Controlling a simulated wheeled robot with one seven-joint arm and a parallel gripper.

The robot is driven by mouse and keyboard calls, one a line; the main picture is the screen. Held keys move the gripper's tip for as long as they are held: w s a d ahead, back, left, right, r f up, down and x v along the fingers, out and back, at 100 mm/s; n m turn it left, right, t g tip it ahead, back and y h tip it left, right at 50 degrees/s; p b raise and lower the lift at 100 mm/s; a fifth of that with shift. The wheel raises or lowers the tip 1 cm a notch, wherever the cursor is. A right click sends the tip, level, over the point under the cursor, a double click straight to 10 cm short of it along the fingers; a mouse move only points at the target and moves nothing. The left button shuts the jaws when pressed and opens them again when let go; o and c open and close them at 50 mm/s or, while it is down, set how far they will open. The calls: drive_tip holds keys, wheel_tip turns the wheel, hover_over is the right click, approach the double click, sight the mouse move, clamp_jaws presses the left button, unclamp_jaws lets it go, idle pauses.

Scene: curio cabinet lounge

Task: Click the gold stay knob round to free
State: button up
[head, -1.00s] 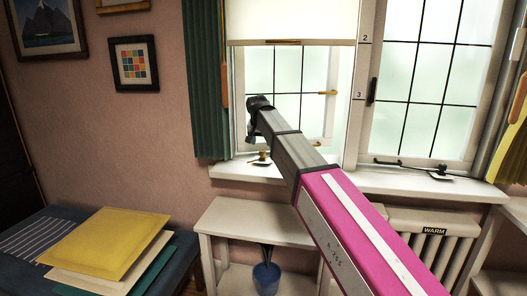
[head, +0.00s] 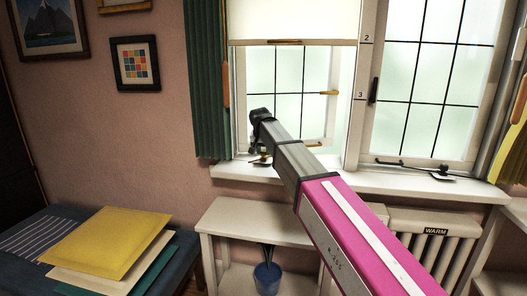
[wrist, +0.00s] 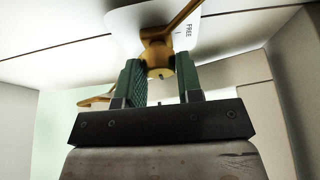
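The gold stay knob (wrist: 159,58) sits on a white plate (wrist: 125,18) with the word FREE printed sideways to the right of the knob. A gold arm runs from the knob toward the upper right. My gripper (wrist: 160,76) has its two green fingers apart, one on each side of the knob's lower end. I see a gap between the fingers, but whether either touches the knob is unclear. In the head view my gripper (head: 257,150) is low at the left casement, just above the sill, and mostly hides the knob.
The white sill (head: 330,178) runs under both casements. A black stay (head: 420,168) lies on its right part. A green curtain (head: 208,90) hangs left of my gripper, and a white blind (head: 290,20) hangs above. A white table (head: 250,222) stands below.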

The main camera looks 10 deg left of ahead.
drive_tip(key=shift+n, duration=0.3)
drive_tip(key=n+y, duration=0.1)
drive_tip(key=n, duration=0.2)
drive_tip(key=shift+d+n+y, duration=0.1)
drive_tip(key=shift+n+y, duration=0.3)
drive_tip(key=n+g+y, duration=0.1)
drive_tip(key=n, duration=0.3)
drive_tip(key=n+g, duration=0.1)
drive_tip(key=n, duration=0.2)
drive_tip(key=n+g+y, duration=0.1)
drive_tip(key=n, duration=0.1)
drive_tip(key=shift+w+n+y, duration=0.15)
drive_tip(key=shift+n+y, duration=0.15)
drive_tip(key=shift+n, duration=0.1)
drive_tip(key=shift+n+g, duration=0.7)
drive_tip(key=shift+n, duration=1.3)
drive_tip(key=o, duration=0.9)
